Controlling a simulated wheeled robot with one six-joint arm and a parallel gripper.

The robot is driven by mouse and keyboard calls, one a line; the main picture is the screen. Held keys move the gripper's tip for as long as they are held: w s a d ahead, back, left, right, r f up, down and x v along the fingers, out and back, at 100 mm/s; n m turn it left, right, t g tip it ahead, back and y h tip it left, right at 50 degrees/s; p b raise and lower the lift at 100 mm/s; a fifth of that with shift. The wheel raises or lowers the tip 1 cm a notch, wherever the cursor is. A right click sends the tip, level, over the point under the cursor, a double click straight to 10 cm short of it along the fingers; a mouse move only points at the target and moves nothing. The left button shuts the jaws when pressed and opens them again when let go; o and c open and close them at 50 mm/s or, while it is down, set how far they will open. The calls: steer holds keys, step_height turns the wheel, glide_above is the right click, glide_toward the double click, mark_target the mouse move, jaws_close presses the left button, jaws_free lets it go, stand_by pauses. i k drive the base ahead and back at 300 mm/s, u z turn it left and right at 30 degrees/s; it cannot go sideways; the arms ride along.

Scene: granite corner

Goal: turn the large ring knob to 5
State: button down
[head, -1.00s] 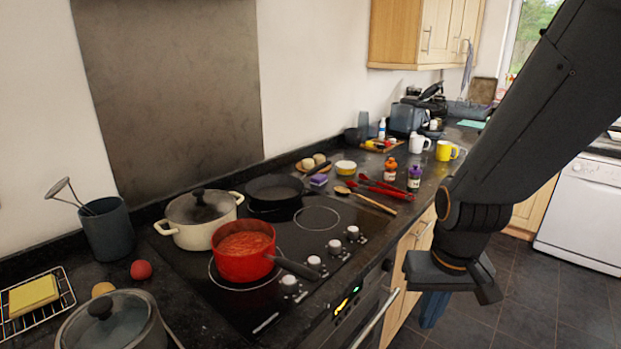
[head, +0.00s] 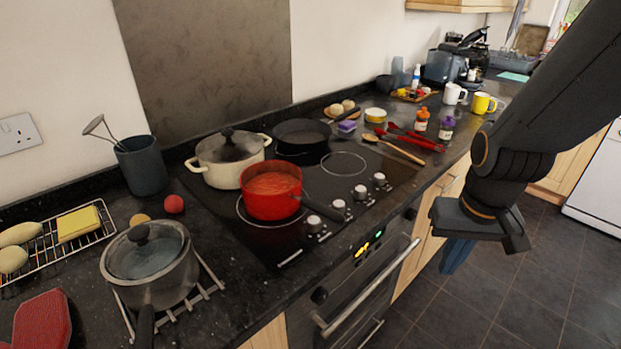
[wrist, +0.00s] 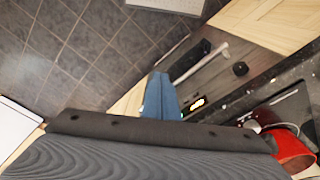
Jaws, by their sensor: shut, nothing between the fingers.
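A row of several pale control knobs with dark bases (head: 338,208) runs along the right front part of the black hob (head: 300,258). The knobs' markings are too small to read, and I cannot tell which one belongs to the large ring. A red pan (head: 272,203) of red sauce stands on the front left ring. An empty ring (head: 343,163) shows at the front right. My gripper (head: 456,258) has blue fingers, shut and empty, pointing down over the floor in front of the counter, apart from the knobs. The fingers also show in the wrist view (wrist: 161,88).
The red pan's dark handle (head: 322,210) reaches over near the knobs. A cream pot (head: 228,170) and black frying pan (head: 303,130) stand behind. A grey lidded saucepan (head: 150,283) stands at front left. The oven handle (head: 368,290) sticks out below. Wooden spoon (head: 400,151) and red tongs lie to the right.

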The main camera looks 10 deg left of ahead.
mark_target(339, 204)
steer(key=k, duration=0.5)
steer(key=z, duration=1.1)
steer(key=i, duration=0.8)
steer(key=u, duration=1.2)
